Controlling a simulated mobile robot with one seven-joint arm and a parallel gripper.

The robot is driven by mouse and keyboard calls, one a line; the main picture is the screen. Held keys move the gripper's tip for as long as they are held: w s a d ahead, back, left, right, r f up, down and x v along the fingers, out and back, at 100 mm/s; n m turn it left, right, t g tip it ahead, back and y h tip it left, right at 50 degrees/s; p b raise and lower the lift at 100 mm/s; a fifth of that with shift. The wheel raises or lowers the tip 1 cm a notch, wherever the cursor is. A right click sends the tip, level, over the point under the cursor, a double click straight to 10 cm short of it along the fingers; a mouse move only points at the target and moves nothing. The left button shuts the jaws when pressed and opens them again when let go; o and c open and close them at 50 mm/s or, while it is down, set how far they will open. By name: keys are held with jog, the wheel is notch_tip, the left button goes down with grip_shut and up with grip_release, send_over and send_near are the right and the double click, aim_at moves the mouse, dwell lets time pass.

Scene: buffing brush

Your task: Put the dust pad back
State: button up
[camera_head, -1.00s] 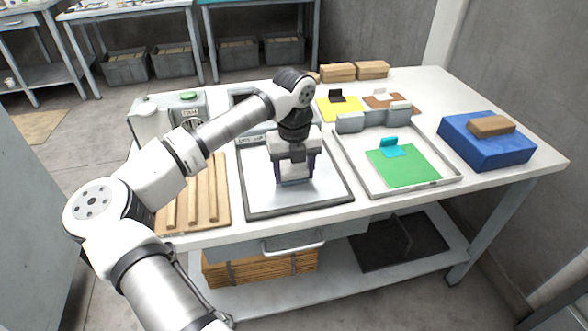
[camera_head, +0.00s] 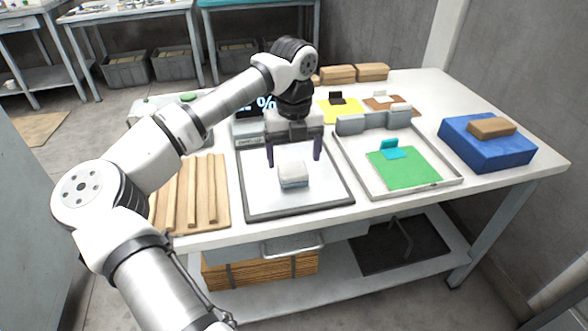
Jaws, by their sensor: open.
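A small block, white on top with a blue-grey lower part, which looks like the dust pad (camera_head: 293,173), sits on the pale dark-framed panel (camera_head: 262,198) in the middle of the table. My gripper (camera_head: 294,157) is open, pointing down just above the block. Its two dark fingers are spread, one to each side of the block's top, and hold nothing. The block rests on the panel by itself.
Right of the panel is a tray (camera_head: 402,190) with a green sheet (camera_head: 404,168) and a teal clip-like piece. A blue box (camera_head: 487,143) with a brown block stands farther right. A wooden slatted rack (camera_head: 190,195) lies left. A display with "%" shows behind.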

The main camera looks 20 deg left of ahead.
aim_at(294, 171)
notch_tip(294, 171, up, 6)
jog(key=shift+r, duration=0.2)
